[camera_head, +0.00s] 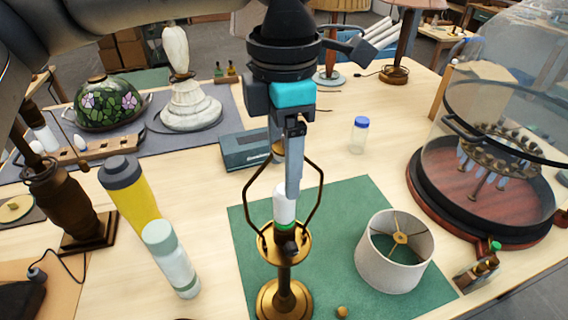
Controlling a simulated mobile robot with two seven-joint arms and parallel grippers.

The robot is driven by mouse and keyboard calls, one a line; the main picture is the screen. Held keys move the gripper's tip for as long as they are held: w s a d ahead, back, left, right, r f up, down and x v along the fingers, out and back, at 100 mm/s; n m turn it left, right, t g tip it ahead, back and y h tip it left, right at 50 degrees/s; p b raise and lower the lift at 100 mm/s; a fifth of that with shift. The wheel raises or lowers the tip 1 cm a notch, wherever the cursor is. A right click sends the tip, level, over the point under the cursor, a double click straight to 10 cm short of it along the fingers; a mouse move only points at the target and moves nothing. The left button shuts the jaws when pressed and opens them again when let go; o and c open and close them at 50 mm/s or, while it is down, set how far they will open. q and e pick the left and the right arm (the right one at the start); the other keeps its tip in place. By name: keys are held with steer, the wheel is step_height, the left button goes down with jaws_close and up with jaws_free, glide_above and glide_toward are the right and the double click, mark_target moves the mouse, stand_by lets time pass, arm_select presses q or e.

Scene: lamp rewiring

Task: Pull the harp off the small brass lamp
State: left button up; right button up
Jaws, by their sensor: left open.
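The small brass lamp (285,299) stands upright on a green mat, with a white socket sleeve (284,207) above its brass cup. The dark harp (320,190) is on the lamp, its two side arms bowing out around the sleeve. The top of the harp is hidden behind my gripper. My left gripper (291,188) points down from above, with its fingers in front of the harp's upper part and near the sleeve. It is open; whether a finger touches the harp I cannot tell. My right gripper is not in view.
The lampshade (396,265) and a small brass knob (342,311) are on the green mat (360,195). A glass dome (470,135) stands right. A dark teal box (246,149) lies behind the lamp.

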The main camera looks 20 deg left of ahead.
arm_select(q)
steer(key=shift+f, duration=0.85)
steer(key=shift+c, duration=0.2)
steer(key=shift+c, duration=0.7)
jaws_close()
steer(key=shift+r, duration=0.2)
